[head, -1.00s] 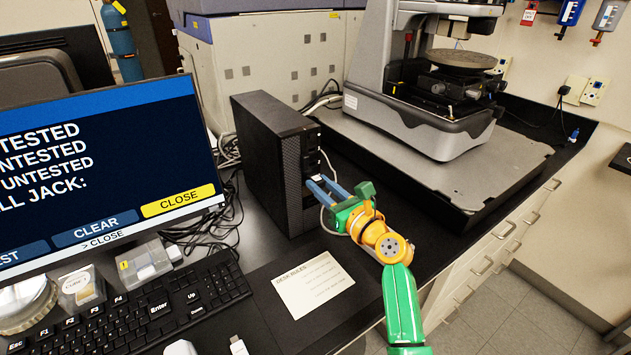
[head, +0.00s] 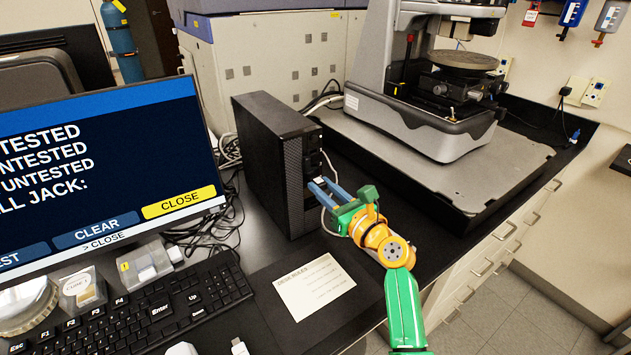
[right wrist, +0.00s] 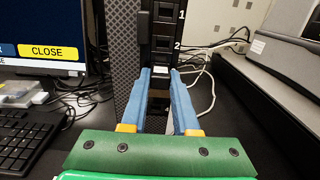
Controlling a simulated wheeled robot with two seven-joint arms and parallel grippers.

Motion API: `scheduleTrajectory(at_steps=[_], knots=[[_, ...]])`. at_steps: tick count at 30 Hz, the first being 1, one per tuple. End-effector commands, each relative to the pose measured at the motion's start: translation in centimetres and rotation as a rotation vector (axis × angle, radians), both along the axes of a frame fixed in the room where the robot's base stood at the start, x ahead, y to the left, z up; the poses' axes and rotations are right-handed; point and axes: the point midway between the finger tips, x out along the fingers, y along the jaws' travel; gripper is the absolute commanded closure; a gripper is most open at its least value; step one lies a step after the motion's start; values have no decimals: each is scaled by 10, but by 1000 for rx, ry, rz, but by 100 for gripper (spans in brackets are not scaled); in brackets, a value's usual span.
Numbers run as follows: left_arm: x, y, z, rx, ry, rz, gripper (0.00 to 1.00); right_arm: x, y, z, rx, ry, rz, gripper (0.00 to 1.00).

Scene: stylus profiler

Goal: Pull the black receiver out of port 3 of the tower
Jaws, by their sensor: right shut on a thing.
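The black tower (head: 268,165) stands upright on the desk, right of the monitor. Its front panel, with ports labelled 1 and 2, shows in the right wrist view (right wrist: 125,45). My right gripper (head: 318,184) is at the tower's front, its blue fingers pointing at the ports. The port 3 label is hidden by the fingers. I cannot tell how deep the receiver sits. My left gripper is not in view.
A white cable (right wrist: 207,92) hangs close to the right of the fingers. The monitor (head: 100,170) and keyboard (head: 150,312) are at the left. A paper note (head: 313,286) lies in front of the tower. The profiler (head: 425,120) on its grey base stands at the right.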

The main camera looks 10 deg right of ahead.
Motion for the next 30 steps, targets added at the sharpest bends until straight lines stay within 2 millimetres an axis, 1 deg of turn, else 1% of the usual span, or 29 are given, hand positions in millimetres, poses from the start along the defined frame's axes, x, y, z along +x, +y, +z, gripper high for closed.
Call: scheduleTrajectory(at_steps=[4,30], knots=[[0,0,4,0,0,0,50,-6,-1,-3,-2,10,3,100],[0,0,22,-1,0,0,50,-34,-12,-1,-1,6,1,100]])
